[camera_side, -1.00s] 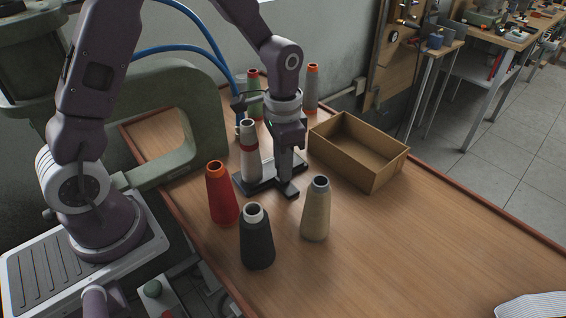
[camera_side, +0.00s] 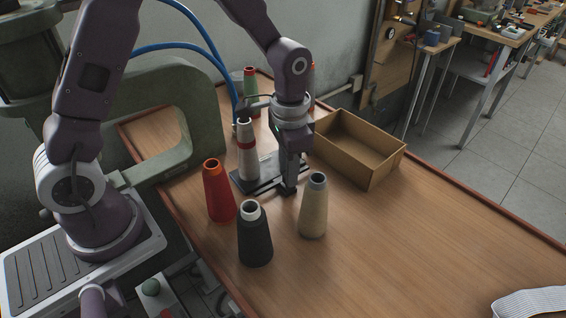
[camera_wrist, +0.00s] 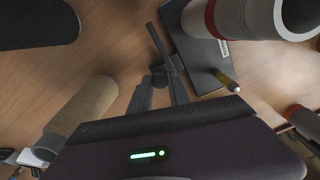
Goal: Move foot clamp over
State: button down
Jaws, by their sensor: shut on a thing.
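A flat dark base plate (camera_side: 243,185) lies on the bench in the side view. It also shows in the wrist view (camera_wrist: 196,56). A white cone with a red band (camera_side: 247,160) stands upright over it. My gripper (camera_side: 288,188) points down at the plate's right edge. In the wrist view its fingertips (camera_wrist: 163,74) are closed together on a small dark piece (camera_wrist: 160,76) beside the plate, which looks like the foot clamp. The fingers hide most of that piece, and I cannot tell whether it touches the plate. A brass pin (camera_wrist: 228,82) sticks up near the plate's corner.
Red (camera_side: 218,195), black (camera_side: 254,238) and beige (camera_side: 313,210) cones stand close in front. A green cone (camera_side: 250,95) stands behind. An open cardboard box (camera_side: 372,178) sits to the right. Blue hoses (camera_side: 215,65) run at the back.

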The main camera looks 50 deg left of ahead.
jog(key=c, duration=1.2)
grip_release()
jog(key=shift+r, duration=0.15)
notch_tip(320, 180, up, 6)
jog(key=shift+r, duration=0.45)
jog(key=shift+s+a+r, duration=0.1)
jog(key=shift+r, duration=0.15)
jog(key=s+a+r+n+t, duration=0.1)
jog(key=s+r+n+t, duration=0.1)
jog(key=s+r, duration=0.3)
jog(key=s+a+r+n+t, duration=0.2)
jog(key=s+r, duration=0.4)
jog(key=s, duration=0.8)
jog(key=shift+s+a+r+t, duration=0.2)
jog(key=shift+s+t, duration=0.1)
jog(key=shift+t, duration=0.5)
